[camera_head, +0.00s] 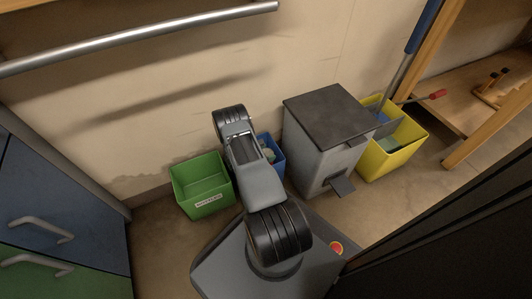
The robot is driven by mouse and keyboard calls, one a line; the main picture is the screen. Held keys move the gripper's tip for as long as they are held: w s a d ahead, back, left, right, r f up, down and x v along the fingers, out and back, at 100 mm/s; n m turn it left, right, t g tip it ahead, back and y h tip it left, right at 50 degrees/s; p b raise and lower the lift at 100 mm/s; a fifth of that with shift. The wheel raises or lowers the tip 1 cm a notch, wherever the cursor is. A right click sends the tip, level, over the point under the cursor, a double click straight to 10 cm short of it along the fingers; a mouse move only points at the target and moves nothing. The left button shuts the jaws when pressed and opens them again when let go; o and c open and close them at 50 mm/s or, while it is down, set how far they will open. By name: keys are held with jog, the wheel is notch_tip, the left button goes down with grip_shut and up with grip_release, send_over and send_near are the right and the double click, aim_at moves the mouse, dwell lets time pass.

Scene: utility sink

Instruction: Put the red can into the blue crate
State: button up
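The blue crate (279,148) stands on the floor near the wall, between a green crate and a grey bin. My arm covers its left part, and a small pale greenish thing shows inside it, too hidden to name. I see no red can in this view. My arm rises from my base at the bottom middle and folds toward the wall. My gripper does not show, so I cannot see whether it holds anything.
The lidded grey bin (338,154) and a yellow crate (410,155) with things inside stand right. A metal rail (140,38) crosses the upper left. A blue-green cabinet (50,205) stands left. A wooden shelf (447,111) is far right.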

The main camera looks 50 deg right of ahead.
jog(key=o, duration=0.4)
jog(key=shift+f, duration=0.1)
jog(key=shift+c, duration=0.2)
jog(key=r+p+v, duration=0.1)
jog(key=p+v, duration=0.2)
jog(key=v, duration=0.5)
jog(key=shift+d, duration=0.2)
jog(key=shift+s, duration=0.1)
